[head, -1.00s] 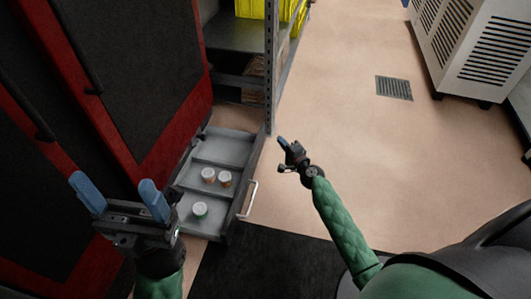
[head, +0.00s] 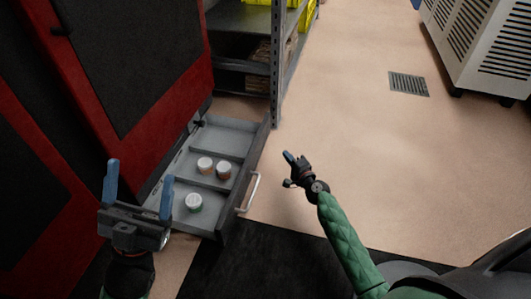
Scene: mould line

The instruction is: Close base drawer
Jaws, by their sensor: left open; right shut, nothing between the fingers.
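The base drawer (head: 228,137) is pulled open from the red and black cabinet on the left, low near the floor. It has a pale handle (head: 249,193) on its right-hand front. Two small jars (head: 205,164) (head: 223,169) and a third with a green band (head: 194,202) stand inside it. My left gripper (head: 138,189) is open and empty, at the left of the drawer, in front of the cabinet in the view. My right gripper (head: 290,158) is shut and empty, right of the drawer and apart from the handle.
The red and black cabinet (head: 140,60) fills the left side. A metal shelf rack (head: 277,65) with yellow crates stands behind the drawer. A white vented unit (head: 480,45) is at the upper right. A dark mat (head: 265,262) lies in front; the floor (head: 350,110) on the right is clear.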

